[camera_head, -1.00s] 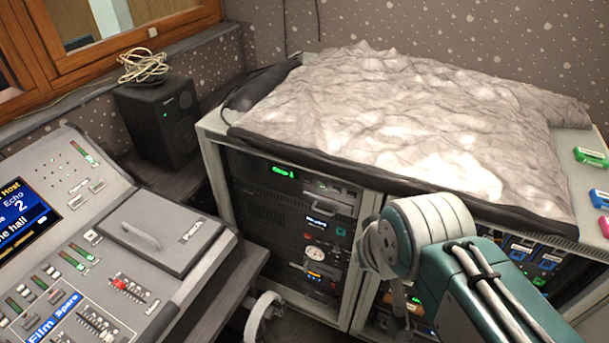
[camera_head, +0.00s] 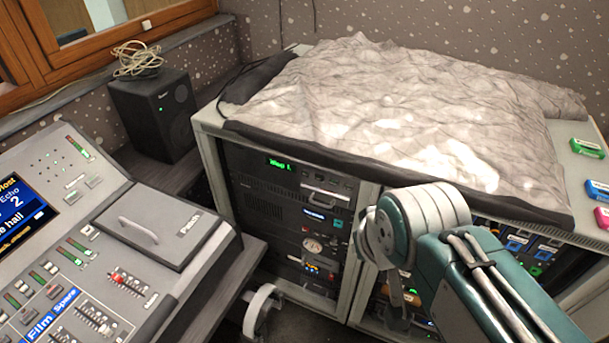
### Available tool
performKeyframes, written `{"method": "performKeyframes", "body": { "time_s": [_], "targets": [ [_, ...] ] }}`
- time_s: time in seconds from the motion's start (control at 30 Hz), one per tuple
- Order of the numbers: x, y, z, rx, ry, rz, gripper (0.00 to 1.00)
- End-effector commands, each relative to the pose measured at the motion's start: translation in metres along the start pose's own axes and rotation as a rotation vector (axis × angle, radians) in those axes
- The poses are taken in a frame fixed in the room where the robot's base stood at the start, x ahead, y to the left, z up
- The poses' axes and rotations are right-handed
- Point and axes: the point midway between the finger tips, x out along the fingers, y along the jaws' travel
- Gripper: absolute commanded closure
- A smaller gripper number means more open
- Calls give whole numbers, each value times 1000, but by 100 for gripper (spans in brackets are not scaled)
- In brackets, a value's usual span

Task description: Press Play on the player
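A dark rack unit with a green-lit display (camera_head: 279,164) sits at the top of the left rack bay, under the cabinet top. It looks like the player. Small buttons show to the right of its display, but their labels are too small to read. My arm comes in from the lower right, with its round joint in front of the right part of the cabinet.
The cabinet's top carries a crumpled grey cover (camera_head: 400,110). A grey mixing desk (camera_head: 150,270) fills the left side. A black speaker (camera_head: 155,110) with a coiled cable stands behind it. A pale curved object (camera_head: 262,308) stands low between desk and rack.

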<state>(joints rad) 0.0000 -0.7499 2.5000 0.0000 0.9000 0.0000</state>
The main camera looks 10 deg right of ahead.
Motion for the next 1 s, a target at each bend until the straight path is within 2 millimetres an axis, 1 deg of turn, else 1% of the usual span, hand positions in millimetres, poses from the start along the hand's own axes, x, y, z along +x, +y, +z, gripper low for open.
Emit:
{"method": "performKeyframes", "body": {
  "time_s": [0.87,0.93,1.0],
  "targets": [
    [0,0,0,0,0,0,100],
    [2,0,-3,3,4,0,100],
    [7,0,-10,10,16,-1,100]
  ]
}}
